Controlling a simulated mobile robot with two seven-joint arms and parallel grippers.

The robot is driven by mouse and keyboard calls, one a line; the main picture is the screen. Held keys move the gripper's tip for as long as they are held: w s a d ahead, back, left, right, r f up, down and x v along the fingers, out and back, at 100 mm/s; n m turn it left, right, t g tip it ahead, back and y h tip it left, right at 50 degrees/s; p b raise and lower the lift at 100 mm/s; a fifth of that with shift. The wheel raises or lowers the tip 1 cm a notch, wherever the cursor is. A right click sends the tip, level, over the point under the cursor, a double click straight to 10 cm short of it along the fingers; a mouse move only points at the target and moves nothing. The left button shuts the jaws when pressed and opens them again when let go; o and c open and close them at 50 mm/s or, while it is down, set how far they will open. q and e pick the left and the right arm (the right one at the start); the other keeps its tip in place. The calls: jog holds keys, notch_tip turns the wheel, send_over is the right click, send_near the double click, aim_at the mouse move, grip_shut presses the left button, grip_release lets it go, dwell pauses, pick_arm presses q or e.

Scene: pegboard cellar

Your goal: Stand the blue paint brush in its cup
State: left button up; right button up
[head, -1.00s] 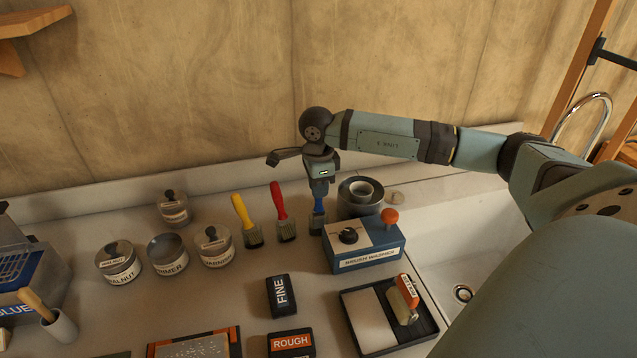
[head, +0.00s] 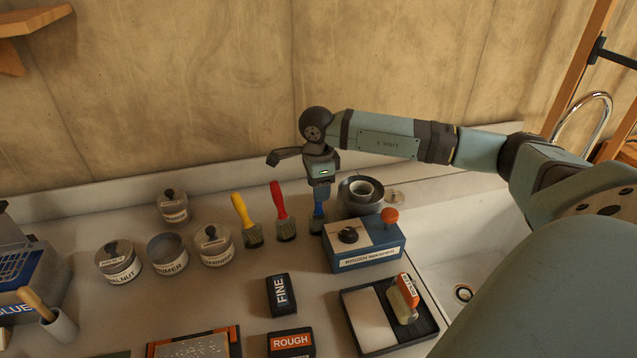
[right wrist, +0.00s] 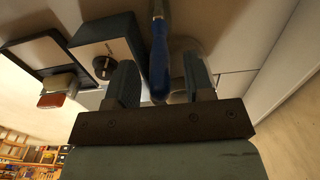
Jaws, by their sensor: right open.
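The blue paint brush (head: 319,202) stands nearly upright at the back of the counter, handle up, beside the blue box. It also shows in the right wrist view (right wrist: 158,62). My left gripper is out of view.
Red (head: 279,205) and yellow (head: 241,210) brushes stand just left. A blue box with a dial (head: 364,245) is close in front on the right. A round grey container (head: 360,197) is right behind. Several tins (head: 168,254) stand at left, and a sink (head: 480,235) lies right.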

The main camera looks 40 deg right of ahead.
notch_tip(320, 180, up, 14)
jog(key=b, duration=0.1)
jog(key=shift+f, duration=0.15)
jog(key=shift+a, duration=0.1)
dwell(0.7)
